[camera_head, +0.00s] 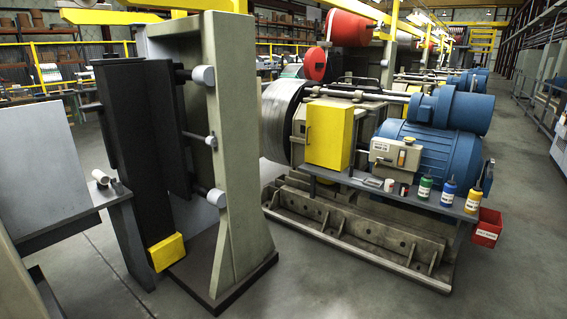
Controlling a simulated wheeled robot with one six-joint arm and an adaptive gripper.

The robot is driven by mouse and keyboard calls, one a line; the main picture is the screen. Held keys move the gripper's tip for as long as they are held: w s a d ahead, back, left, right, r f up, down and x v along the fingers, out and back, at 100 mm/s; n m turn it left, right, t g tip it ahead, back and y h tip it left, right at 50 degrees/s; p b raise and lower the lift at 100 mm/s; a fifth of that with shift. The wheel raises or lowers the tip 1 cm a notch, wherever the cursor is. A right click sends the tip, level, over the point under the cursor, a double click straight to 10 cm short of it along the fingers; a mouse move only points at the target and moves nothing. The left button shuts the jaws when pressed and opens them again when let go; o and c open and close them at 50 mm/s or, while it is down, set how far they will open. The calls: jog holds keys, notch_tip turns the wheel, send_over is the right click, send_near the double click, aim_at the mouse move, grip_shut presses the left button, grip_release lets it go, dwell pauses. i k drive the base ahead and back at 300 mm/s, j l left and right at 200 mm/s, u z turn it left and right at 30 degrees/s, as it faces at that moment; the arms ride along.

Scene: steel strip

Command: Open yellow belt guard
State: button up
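The yellow belt guard (329,135) is a boxy yellow cover on the machine in the middle of the view. It sits left of the large blue motor (424,150) and right of a coil of steel strip (284,120). Its front face looks closed, with a small dark handle-like mark near its left edge. What lies behind it is hidden. My gripper is not in view.
A shelf (385,191) before the motor holds a green bottle (425,187), a blue bottle (449,192) and a yellow bottle (473,199). A red bin (487,228) hangs at its right end. A tall grey frame (232,130) stands left. Floor at right is clear.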

aim_at(325, 125)
jog(key=i, duration=2.45)
jog(key=i+j, duration=0.1)
jog(key=i, duration=2.35)
jog(key=l+z, duration=0.05)
jog(key=l, duration=0.05)
